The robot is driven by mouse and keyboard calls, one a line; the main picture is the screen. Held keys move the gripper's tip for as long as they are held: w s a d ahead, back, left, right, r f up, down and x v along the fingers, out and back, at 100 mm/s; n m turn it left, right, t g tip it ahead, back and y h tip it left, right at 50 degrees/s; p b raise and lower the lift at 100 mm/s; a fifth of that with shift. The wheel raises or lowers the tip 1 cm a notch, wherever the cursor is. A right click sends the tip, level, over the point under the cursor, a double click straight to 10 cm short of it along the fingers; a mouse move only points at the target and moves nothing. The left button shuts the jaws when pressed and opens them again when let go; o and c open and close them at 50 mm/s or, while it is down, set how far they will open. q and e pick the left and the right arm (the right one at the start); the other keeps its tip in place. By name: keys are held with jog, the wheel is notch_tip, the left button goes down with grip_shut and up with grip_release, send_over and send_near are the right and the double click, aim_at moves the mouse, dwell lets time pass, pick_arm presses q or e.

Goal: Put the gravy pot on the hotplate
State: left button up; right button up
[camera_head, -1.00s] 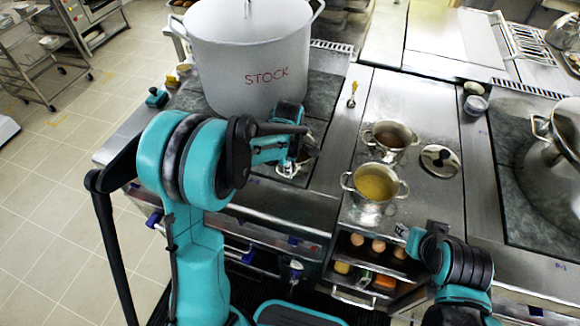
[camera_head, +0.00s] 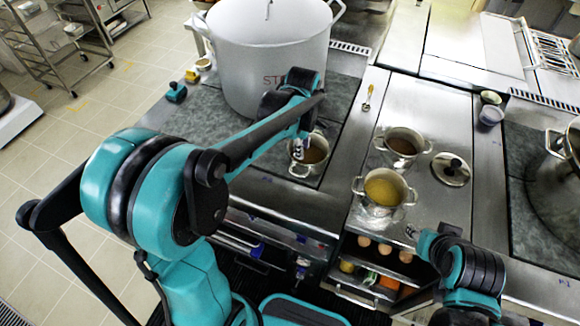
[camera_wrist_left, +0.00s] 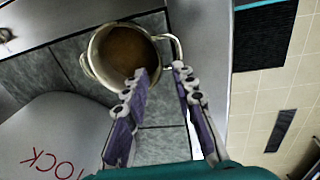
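A small steel pot with brown contents (camera_head: 314,150) stands upright on the dark grey hotplate (camera_head: 341,105), in front of the big stockpot. It also shows in the left wrist view (camera_wrist_left: 124,52). A second pot with brown contents (camera_head: 402,146) stands on the steel counter to the right. No label shows which is gravy. My left gripper (camera_head: 299,150) is at the first pot. In the left wrist view its fingers (camera_wrist_left: 160,72) are apart, one tip over the rim and one outside near the handle; contact is unclear. My right gripper (camera_head: 412,233) is low at the counter's front; its fingers are too small to judge.
The large stockpot (camera_head: 262,75) fills the back of the hotplate. A pot of yellow liquid (camera_head: 384,188), a lid (camera_head: 451,169) and a spoon (camera_head: 368,97) are on the counter. An open shelf with eggs (camera_head: 364,241) is below.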

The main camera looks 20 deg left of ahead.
pick_arm(q)
jog(key=s+r+m+t, duration=0.2)
jog(key=s+m+t, duration=0.1)
jog(key=s+m, duration=0.5)
jog(key=s+r+m+t, duration=0.1)
jog(key=s+m+t, duration=0.1)
jog(key=s+m, duration=0.7)
jog(key=shift+s+a+r+t, duration=0.2)
jog(key=shift+a+r+t, duration=0.05)
jog(key=shift+r+t, duration=0.15)
